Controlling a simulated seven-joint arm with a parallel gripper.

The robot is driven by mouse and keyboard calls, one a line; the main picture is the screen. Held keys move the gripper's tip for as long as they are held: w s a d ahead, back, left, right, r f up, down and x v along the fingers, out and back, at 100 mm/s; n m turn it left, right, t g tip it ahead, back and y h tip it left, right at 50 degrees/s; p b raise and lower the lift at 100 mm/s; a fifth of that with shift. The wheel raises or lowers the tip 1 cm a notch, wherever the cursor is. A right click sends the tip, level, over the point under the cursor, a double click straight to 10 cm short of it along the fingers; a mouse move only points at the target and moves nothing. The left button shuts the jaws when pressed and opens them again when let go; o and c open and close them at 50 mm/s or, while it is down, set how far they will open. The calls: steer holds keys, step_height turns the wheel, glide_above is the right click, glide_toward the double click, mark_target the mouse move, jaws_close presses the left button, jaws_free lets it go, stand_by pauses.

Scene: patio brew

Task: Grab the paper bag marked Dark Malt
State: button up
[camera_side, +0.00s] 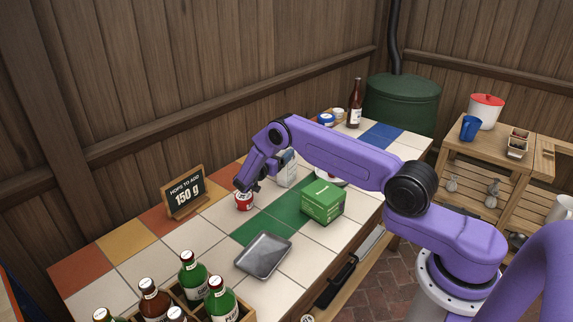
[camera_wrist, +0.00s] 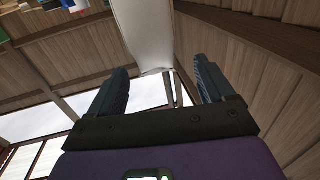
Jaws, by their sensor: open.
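A pale paper bag (camera_side: 286,172) stands on the tiled counter, partly hidden by my arm; I cannot read any marking on it. A whitish surface (camera_wrist: 147,35), probably the bag, hangs in from the top edge and ends near the gap between the fingers. I cannot tell whether it touches them.
A green box (camera_side: 323,204) and a metal tray (camera_side: 263,256) lie nearer on the counter. A chalkboard sign (camera_side: 185,191) reads "Hops to add 150 g". Bottles in a crate fill the near left corner. A brown bottle (camera_side: 355,103) stands at the far end.

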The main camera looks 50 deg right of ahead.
steer(key=shift+w+d+r, duration=0.1)
steer(key=shift+w+d, duration=0.15)
steer(key=shift+d, duration=1.25)
steer(key=shift+w+d+r, duration=0.1)
steer(key=shift+w+d, duration=0.1)
steer(key=shift+d, duration=1.25)
jaws_close()
